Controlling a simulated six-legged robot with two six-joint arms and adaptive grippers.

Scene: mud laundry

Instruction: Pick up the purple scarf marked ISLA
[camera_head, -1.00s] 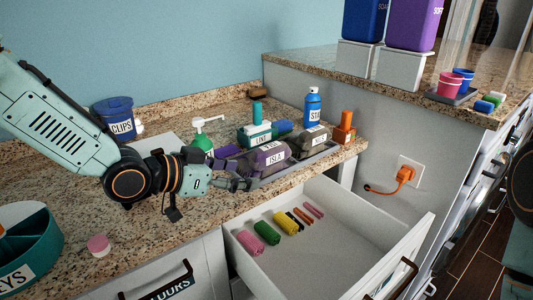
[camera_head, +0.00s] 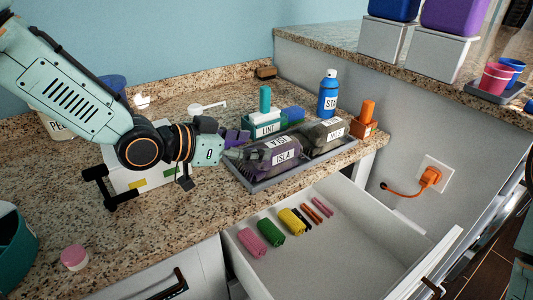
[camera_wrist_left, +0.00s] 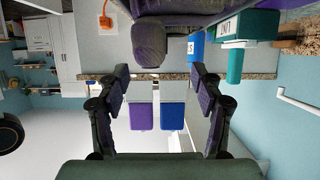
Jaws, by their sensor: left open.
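The purple scarf marked ISLA (camera_head: 283,157) is a dark purple-grey roll with white labels, lying in a grey tray (camera_head: 262,184) on the counter. Beside it in the tray lies a grey roll with white labels (camera_head: 325,135). My left gripper (camera_head: 243,147) is at the scarf's left end, with its fingers apart and overlapping that end in the head view. I cannot tell whether they touch it. In the left wrist view the gripper (camera_wrist_left: 160,78) is open and empty, with a purple-grey roll (camera_wrist_left: 148,45) beyond the fingers near the top. My right gripper is not in view.
An open drawer (camera_head: 345,245) with several coloured rolls lies below in front. A white box (camera_head: 140,180) stands under my left arm.

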